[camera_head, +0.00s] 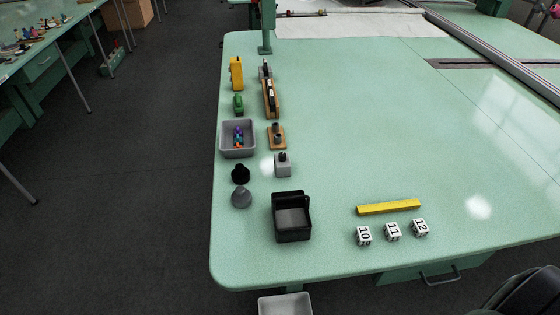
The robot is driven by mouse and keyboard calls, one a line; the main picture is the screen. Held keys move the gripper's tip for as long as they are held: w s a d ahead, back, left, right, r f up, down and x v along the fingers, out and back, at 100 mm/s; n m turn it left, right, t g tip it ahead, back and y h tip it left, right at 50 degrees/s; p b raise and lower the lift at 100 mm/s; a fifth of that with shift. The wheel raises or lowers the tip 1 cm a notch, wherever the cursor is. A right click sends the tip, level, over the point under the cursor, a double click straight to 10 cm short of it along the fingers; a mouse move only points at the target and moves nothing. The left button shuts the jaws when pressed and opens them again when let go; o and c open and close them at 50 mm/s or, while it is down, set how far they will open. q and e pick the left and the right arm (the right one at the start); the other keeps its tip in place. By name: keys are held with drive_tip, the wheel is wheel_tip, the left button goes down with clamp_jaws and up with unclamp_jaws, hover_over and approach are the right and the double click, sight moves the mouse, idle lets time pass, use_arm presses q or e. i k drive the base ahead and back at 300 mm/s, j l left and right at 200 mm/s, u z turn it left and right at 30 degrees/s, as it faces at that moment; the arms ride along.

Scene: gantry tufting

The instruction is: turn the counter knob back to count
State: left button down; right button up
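A small grey block with a dark top (282,167) stands on the green table. It may be the counter with its knob, but it is too small to read a setting or a pointer. To its left a black knob-shaped piece (240,174) stands on the table, with a grey cone-shaped piece (241,198) just in front of it. I cannot tell which of these is the counter knob. Neither of my grippers shows in the head view, and nothing touches these things.
A grey bin (238,152) with small coloured parts, a wooden holder (277,144), an open black box (292,234), a yellow bar (388,208) and numbered cubes (392,232) stand nearby. The table's middle and right (400,130) are clear.

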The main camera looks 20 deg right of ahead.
sight(282, 156)
drive_tip(key=k+l+u, duration=0.1)
drive_tip(key=l+u, duration=0.15)
drive_tip(key=l, duration=0.15)
drive_tip(key=k+l+u, duration=0.1)
drive_tip(key=l+u, duration=0.15)
drive_tip(key=k+l+u, duration=0.25)
drive_tip(key=l, duration=0.15)
drive_tip(key=i+l, duration=0.05)
